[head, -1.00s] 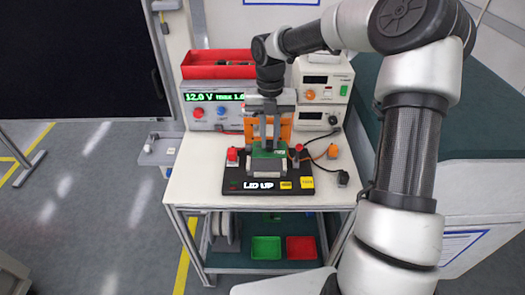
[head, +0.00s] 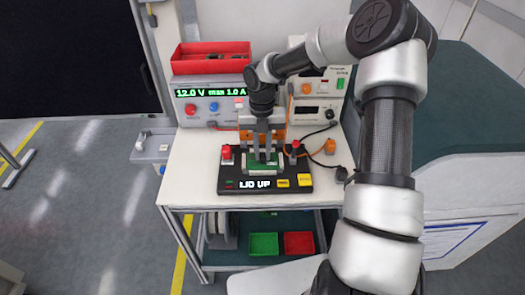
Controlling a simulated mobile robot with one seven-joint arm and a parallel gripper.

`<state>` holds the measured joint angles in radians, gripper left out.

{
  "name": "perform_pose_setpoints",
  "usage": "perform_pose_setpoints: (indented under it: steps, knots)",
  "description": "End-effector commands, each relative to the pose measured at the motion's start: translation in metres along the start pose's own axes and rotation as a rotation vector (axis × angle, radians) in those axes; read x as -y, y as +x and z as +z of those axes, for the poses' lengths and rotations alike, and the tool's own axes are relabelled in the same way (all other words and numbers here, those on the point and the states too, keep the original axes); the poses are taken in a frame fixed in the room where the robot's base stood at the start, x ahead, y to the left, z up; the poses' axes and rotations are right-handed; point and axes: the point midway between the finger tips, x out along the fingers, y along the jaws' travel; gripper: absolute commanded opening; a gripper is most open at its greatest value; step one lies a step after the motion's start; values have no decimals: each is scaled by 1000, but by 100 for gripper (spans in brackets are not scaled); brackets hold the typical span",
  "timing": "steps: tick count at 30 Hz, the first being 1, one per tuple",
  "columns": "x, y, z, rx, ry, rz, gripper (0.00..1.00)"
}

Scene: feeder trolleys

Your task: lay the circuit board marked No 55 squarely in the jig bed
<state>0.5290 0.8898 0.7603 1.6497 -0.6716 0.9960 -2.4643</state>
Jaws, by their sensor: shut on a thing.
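My gripper (head: 263,157) points down over the black test jig (head: 233,186) on the trolley top. It is shut on a green circuit board (head: 265,169), which sits low over the jig bed. I cannot tell from here whether the board touches the bed or lies square in it. The number on the board is too small to read. The jig's front display reads "LID UP". An orange part (head: 276,133), perhaps the raised lid, stands behind my gripper.
A power supply (head: 190,108) reading "12.0 V max 1.0 A" stands at the back left, with a red bin (head: 190,68) on top. Stacked instruments (head: 318,106) with cables stand at the back right. Green (head: 264,244) and red (head: 299,243) trays sit on the lower shelf.

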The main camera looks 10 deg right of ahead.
Motion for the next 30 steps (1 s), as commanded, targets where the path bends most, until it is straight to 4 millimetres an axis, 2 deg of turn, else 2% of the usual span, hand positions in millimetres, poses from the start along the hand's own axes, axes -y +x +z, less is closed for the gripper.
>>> perform_pose_setpoints:
  steps: [9, 10, 13, 23, 26, 30]
  knots:
    - [0, 2, 1, 1, 0, 0, 0]
    - [0, 2, 1, 2, 0, 0, 20]
    - [0, 2, 1, 2, 0, 0, 35]
    - [0, -1, 1, 2, 1, 0, 35]
    - [0, -11, 2, 4, 2, -1, 35]
    - [0, -37, 1, 6, 1, 0, 35]
